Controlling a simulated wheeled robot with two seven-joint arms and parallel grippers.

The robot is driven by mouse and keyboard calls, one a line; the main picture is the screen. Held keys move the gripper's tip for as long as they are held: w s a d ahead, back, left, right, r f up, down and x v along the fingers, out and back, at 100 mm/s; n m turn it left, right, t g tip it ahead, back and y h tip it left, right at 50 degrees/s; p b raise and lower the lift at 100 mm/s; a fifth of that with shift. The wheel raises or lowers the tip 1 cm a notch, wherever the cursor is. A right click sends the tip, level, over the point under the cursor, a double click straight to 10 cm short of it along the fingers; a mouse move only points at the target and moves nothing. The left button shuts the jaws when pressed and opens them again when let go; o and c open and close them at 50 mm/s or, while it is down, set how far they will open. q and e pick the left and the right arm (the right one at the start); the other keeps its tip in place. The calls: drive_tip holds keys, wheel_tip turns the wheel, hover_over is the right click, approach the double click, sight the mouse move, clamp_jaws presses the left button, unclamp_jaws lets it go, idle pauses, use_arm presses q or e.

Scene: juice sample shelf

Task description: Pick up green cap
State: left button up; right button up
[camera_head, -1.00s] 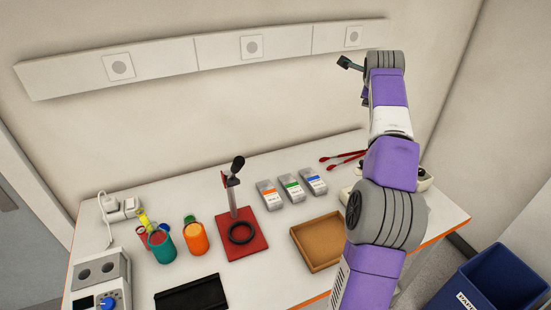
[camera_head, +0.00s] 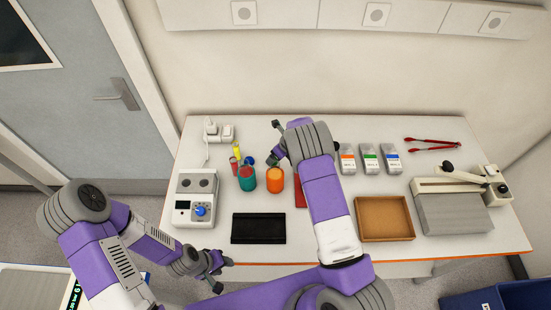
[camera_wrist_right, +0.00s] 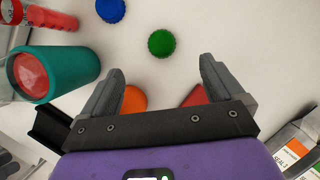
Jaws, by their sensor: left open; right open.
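The green cap (camera_wrist_right: 162,43) is a small round ridged disc on the white table in the right wrist view. It lies ahead of my right gripper (camera_wrist_right: 162,76), between the lines of its two open fingers and apart from them. A blue cap (camera_wrist_right: 110,9) lies to its left at the top edge. In the head view I cannot make out the green cap; my right gripper (camera_head: 278,139) reaches over the back of the table there. My left gripper (camera_head: 222,273) is open and empty, low in front of the table's front edge.
A teal cup (camera_head: 247,180) and an orange cup (camera_head: 275,180) stand left of my right forearm. Sample bags (camera_head: 370,158), a brown tray (camera_head: 385,219), a black tray (camera_head: 258,228) and a grey device (camera_head: 195,197) surround it. A red tube (camera_wrist_right: 48,17) lies by the teal cup.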

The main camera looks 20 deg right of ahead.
drive_tip(key=b+x, duration=0.2)
drive_tip(key=x, duration=0.4)
drive_tip(key=shift+w+f, duration=0.15)
drive_tip(key=shift+w+a+f, duration=0.1)
drive_tip(key=shift+w+f, duration=0.25)
drive_tip(key=shift+f, duration=0.15)
drive_tip(key=shift+r, duration=0.1)
drive_tip(key=c, duration=1.1)
